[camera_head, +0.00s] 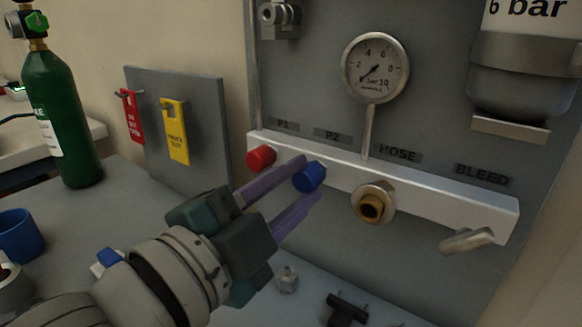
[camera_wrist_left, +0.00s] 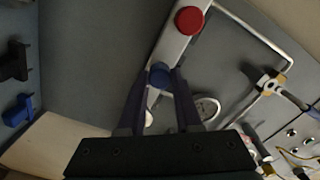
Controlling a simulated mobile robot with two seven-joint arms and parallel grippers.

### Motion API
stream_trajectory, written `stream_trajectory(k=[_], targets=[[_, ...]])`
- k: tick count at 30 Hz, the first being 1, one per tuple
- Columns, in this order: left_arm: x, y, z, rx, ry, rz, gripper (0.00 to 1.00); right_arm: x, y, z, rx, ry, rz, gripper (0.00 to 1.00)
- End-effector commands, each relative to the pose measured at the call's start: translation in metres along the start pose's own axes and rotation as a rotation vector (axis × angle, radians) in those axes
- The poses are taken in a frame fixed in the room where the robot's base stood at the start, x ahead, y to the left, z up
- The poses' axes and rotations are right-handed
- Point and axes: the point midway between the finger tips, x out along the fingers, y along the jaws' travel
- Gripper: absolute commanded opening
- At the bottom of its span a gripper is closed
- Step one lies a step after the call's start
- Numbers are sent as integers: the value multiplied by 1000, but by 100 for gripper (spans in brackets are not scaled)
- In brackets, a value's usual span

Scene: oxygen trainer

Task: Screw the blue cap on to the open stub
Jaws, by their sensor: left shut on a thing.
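The blue cap (camera_head: 309,178) is at the white manifold bar (camera_head: 420,190), below the P2 label. My left gripper (camera_head: 311,177) reaches in from the lower left, its two purple fingers shut on the cap, one on each side. In the left wrist view the blue cap (camera_wrist_left: 160,74) shows between the fingertips (camera_wrist_left: 162,78), against the bar. The cap covers the P2 stub, so the stub and its thread are hidden. I cannot tell how far the cap is on. My right gripper is not in view.
A red cap (camera_head: 261,157) sits close left at P1. A brass hose fitting (camera_head: 372,203) and bleed lever (camera_head: 466,241) stick out to the right. The gauge (camera_head: 375,68) is above. A black T-shaped part (camera_head: 346,308) and a small metal fitting (camera_head: 287,279) are below.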

Motion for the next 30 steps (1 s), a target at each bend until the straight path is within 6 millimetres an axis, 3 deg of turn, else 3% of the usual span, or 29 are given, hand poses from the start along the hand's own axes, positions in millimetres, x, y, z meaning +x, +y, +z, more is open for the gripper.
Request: stream_trajectory(k=[7, 15, 21, 30], targets=[[0, 0, 0, 280, 0, -1, 0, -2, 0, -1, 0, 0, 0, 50], [0, 0, 0, 308, 0, -1, 0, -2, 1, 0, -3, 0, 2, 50], [0, 0, 0, 569, 1, -2, 0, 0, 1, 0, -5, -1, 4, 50], [0, 0, 0, 623, 1, -2, 0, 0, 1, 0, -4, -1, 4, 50]])
